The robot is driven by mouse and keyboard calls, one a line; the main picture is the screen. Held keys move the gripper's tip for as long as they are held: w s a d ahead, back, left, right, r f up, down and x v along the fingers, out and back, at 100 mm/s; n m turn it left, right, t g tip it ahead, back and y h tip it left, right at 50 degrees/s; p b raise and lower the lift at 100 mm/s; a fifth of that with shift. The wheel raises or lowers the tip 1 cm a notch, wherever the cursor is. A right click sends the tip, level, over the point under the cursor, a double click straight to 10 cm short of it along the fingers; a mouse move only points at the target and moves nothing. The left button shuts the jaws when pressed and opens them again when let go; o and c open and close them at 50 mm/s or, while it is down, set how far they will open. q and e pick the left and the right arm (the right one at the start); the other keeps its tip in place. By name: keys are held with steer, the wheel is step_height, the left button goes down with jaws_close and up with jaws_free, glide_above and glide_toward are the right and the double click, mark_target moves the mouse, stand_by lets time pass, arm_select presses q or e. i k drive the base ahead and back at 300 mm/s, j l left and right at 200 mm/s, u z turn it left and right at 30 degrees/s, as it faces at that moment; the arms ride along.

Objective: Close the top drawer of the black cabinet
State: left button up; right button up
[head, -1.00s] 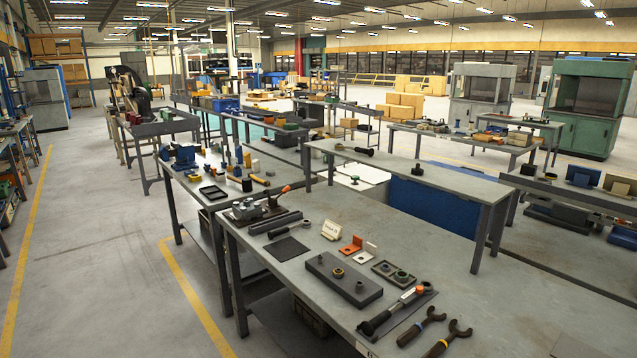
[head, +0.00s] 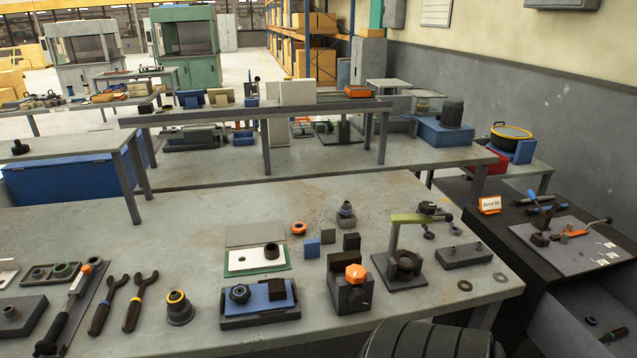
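The black cabinet (head: 497,228) stands at the right of the head view, beside the right end of the grey workbench. Below its top, at the lower right, an open drawer (head: 556,326) shows its inside, with a few small items in it. The picture's edge cuts the drawer off, so its front and handle are hidden and I cannot tell how far it is pulled out. Neither of my grippers is in view.
On the cabinet top lie a grey plate (head: 577,262) with red- and blue-handled tools and an orange-and-white sign (head: 489,204). The workbench (head: 390,200) carries a small press (head: 405,260), an orange-topped block (head: 350,290) and wrenches (head: 140,300). A wall stands behind.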

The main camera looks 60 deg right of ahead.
mark_target(557, 325)
steer(key=z, duration=4.1)
steer(key=i+z, duration=0.25)
steer(key=i, duration=0.5)
steer(key=i+z, duration=0.3)
steer(key=i, duration=0.5)
